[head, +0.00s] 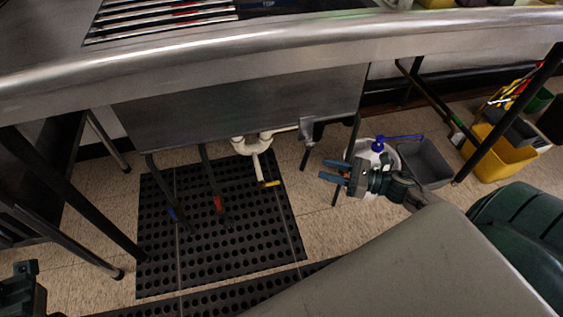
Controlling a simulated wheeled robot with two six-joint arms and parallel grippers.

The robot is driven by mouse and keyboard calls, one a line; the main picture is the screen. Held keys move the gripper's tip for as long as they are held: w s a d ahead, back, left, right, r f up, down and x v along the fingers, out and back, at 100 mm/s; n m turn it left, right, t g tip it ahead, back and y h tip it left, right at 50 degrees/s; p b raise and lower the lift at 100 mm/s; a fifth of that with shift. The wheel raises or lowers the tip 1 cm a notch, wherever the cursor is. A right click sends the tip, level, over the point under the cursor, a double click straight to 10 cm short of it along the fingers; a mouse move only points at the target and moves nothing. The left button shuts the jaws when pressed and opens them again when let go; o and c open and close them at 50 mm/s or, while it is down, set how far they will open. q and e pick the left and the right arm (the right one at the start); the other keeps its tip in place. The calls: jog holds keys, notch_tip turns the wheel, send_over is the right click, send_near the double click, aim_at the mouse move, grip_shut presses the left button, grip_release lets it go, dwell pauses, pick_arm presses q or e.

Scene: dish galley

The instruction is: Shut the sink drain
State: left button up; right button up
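The sink basin (240,105) hangs under the steel counter. A white drain pipe (255,145) comes out below it, with a short yellow-handled lever (270,184) near its lower end. I cannot tell from here whether the drain is open or shut. My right gripper (328,171) has blue fingers set apart with nothing between them. It is in the air to the right of the yellow handle and apart from it. Of my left arm only a dark part shows at the lower left corner; its fingers are not visible.
Two dark pipes with a blue handle (173,214) and a red handle (218,204) hang left of the drain. A black perforated mat (200,255) lies below. A white jug with a blue top (377,146), a grey bin (427,163) and a yellow bucket (497,155) stand right.

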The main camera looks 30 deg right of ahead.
aim_at(305, 156)
jog(key=x, duration=0.9)
jog(key=shift+w+a+b, duration=0.2)
jog(key=shift+w+b, duration=0.05)
jog(key=shift+b, duration=0.15)
grip_shut()
